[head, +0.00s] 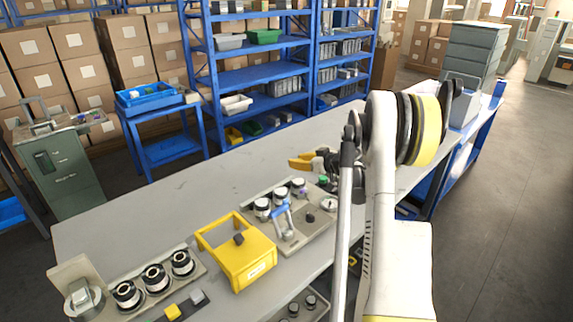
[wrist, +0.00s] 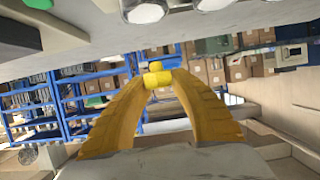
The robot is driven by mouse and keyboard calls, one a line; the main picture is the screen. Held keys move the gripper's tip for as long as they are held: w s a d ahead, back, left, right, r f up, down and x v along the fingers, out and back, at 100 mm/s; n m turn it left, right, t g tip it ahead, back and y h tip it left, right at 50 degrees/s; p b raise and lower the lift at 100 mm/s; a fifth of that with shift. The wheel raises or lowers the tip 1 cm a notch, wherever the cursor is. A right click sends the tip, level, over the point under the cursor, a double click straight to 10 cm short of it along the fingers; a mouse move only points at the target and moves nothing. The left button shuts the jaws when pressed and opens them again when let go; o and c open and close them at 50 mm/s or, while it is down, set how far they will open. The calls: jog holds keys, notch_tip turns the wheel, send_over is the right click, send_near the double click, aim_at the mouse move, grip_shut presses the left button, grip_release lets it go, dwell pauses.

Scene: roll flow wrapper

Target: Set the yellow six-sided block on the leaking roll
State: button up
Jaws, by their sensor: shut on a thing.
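My gripper (head: 300,161), with yellow fingers, is above the table near the far tray in the head view. In the wrist view its fingertips (wrist: 157,82) are shut on a yellow block (wrist: 157,78) with a small yellow knob. Its exact number of sides is too small to tell. It is held in the air. Dark rolls with pale centres (head: 155,277) stand in a row in the near tray. Several pale-topped rolls (head: 262,208) stand in the far tray. Which roll leaks cannot be told.
A yellow box with a handle (head: 245,262) stands between the trays. A blue-handled clamp (head: 282,212) rises from the far tray (head: 305,228). A small yellow piece (head: 172,312) and a grey piece (head: 197,297) sit at the near tray's front. The table's back left (head: 150,205) is clear.

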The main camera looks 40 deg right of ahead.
jog(key=shift+f+b, duration=2.1)
jog(key=shift+f, duration=1.25)
jog(key=o, duration=0.9)
